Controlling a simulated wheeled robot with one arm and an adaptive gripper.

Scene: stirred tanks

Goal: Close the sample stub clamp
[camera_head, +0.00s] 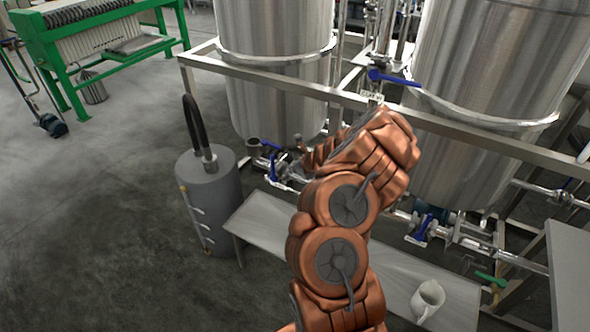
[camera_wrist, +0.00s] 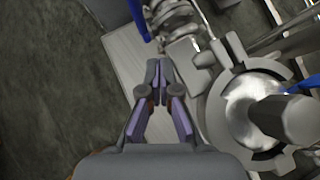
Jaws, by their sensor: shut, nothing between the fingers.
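In the wrist view, a grey ring-shaped clamp (camera_wrist: 217,117) lies around a shiny round metal face at the right. Lugs of the clamp (camera_wrist: 236,48) stick out at its upper left, and it looks parted there. A grey cylinder (camera_wrist: 290,118) covers part of the metal face. My gripper (camera_wrist: 156,68) is shut and empty, its fingertips left of the clamp and apart from it in the picture. I cannot tell the depth between them. In the head view my copper arm reaches toward the pipework, and I cannot make out the clamp or the fingertips clearly.
A low metal bench (camera_head: 262,222) stands before the tanks, with a white jug (camera_head: 428,300) on it. A grey canister (camera_head: 211,200) with a black hose is at its left. Blue-handled valves (camera_head: 423,229) and the frame rail (camera_head: 275,84) crowd the tanks.

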